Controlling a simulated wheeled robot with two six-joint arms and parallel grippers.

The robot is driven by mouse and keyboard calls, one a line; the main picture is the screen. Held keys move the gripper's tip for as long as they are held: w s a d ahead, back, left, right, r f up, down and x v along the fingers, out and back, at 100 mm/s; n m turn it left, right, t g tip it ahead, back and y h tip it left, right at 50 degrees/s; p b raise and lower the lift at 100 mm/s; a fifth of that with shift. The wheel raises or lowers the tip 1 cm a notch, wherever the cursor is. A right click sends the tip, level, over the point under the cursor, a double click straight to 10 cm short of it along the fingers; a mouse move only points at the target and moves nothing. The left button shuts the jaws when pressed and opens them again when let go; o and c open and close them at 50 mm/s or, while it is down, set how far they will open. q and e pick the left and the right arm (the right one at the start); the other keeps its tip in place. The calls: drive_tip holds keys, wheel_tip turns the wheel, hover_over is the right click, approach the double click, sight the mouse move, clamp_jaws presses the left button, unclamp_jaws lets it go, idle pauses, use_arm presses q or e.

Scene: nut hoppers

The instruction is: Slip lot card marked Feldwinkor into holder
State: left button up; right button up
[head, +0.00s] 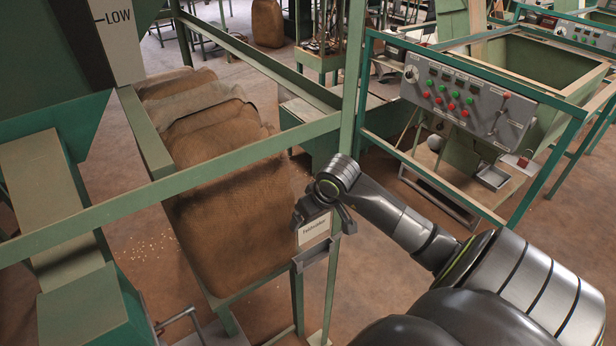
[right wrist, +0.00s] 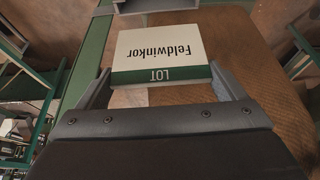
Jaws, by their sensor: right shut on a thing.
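The white lot card (head: 313,231) marked Feldwinkor is held upright in my right gripper (head: 321,217), which is shut on it. In the right wrist view the card (right wrist: 160,50) shows its name upside down and a green LOT band between the fingers (right wrist: 160,76). A grey holder (head: 313,258) is fixed at the green frame post, just below the card. Its edge also shows at the top of the right wrist view (right wrist: 150,5), with a small gap between it and the card. My left gripper is not in view.
A green frame rail (head: 190,187) crosses in front of brown sacks (head: 225,225) left of the card. A green post (head: 352,80) rises beside my gripper. A control panel (head: 465,105) stands at the right.

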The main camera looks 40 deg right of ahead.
sight(315, 232)
drive_tip(key=shift+s+f, duration=0.1)
drive_tip(key=shift+f, duration=0.85)
drive_tip(key=shift+f+b, duration=0.5)
drive_tip(key=shift+f, duration=0.25)
drive_tip(key=shift+f+b, duration=0.35)
drive_tip(key=shift+f, duration=0.7)
drive_tip(key=shift+f+b, duration=0.7)
drive_tip(key=shift+b, duration=0.4)
use_arm(q)
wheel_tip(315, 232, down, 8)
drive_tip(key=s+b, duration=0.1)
drive_tip(key=b, duration=0.3)
use_arm(e)
drive_tip(key=shift+f, duration=1.4)
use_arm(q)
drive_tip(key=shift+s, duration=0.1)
use_arm(e)
drive_tip(key=o, duration=0.8)
